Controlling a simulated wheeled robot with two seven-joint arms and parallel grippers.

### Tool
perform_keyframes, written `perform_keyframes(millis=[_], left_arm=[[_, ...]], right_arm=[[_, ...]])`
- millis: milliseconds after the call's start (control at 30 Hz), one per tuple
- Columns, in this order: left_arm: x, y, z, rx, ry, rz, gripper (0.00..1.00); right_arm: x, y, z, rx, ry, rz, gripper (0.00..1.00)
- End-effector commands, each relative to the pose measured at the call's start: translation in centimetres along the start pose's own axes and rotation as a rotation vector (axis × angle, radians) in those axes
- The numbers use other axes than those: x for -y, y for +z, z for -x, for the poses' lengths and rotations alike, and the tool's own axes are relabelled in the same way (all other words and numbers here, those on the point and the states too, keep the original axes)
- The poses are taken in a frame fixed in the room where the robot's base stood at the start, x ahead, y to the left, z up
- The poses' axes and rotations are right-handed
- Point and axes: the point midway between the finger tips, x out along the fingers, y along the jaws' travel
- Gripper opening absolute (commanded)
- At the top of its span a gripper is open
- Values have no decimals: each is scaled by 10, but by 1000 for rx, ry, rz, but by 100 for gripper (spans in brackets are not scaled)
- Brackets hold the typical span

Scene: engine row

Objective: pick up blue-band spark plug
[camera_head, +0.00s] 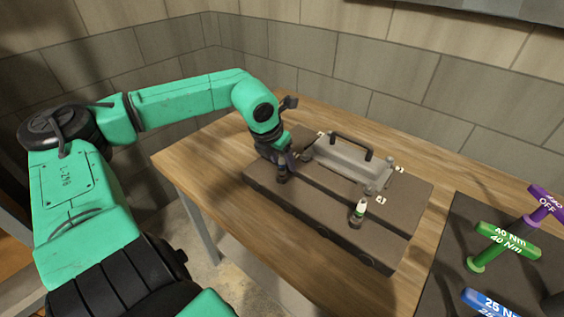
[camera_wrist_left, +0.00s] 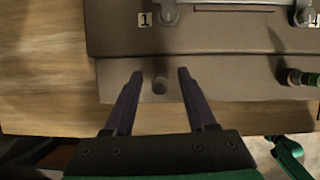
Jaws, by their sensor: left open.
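My left gripper (camera_head: 283,175) is low over the left end of the dark grey engine block (camera_head: 310,208). In the left wrist view the two fingers of this gripper (camera_wrist_left: 161,76) are spread apart. A small dark round stub (camera_wrist_left: 160,85) shows between them, apart from both fingers; I cannot tell whether it is a spark plug. No blue band can be made out in either view. A plug with a green band and pale top (camera_head: 358,211) stands at the block's right part; it also shows at the right edge of the left wrist view (camera_wrist_left: 298,77).
A grey cover with a black handle (camera_head: 350,160) sits on the block, with small number labels near its corners. The wooden table (camera_head: 205,155) is bare at the left. At right, T-handles, purple, green (camera_head: 507,240) and blue, stand on a dark surface (camera_head: 440,275).

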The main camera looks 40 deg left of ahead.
Motion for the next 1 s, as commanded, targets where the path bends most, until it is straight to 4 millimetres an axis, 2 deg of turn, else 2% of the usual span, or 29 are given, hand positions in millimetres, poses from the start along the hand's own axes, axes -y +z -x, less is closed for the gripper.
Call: perform_keyframes(millis=[100, 133, 267, 300, 633, 767, 867, 967, 1000], left_arm=[[0, 0, 0, 1, 0, 0, 56], [0, 0, 0, 1, 0, 0, 53], [0, 0, 0, 0, 0, 0, 3], [0, 0, 0, 0, 0, 0, 0], [0, 1, 2, 1, 1, 0, 0], [0, 5, 10, 4, 2, -1, 0], [0, 12, 26, 7, 4, -2, 0], [-1, 23, 53, 7, 7, -2, 0], [-2, 30, 69, 8, 9, 0, 0]], right_arm=[[-1, 0, -1, 0, 1, 1, 57], [-1, 0, -1, 0, 1, 1, 57], [-2, 1, 0, 1, 3, 2, 57], [-2, 1, 0, 1, 3, 2, 57], [-4, 2, -1, 3, 5, 2, 57], [-4, 2, -4, 3, 5, 2, 57], [-4, 3, -10, 3, 5, 1, 57], [-4, 3, -18, 3, 5, 1, 57], [-4, 4, -21, 3, 5, 1, 57]])
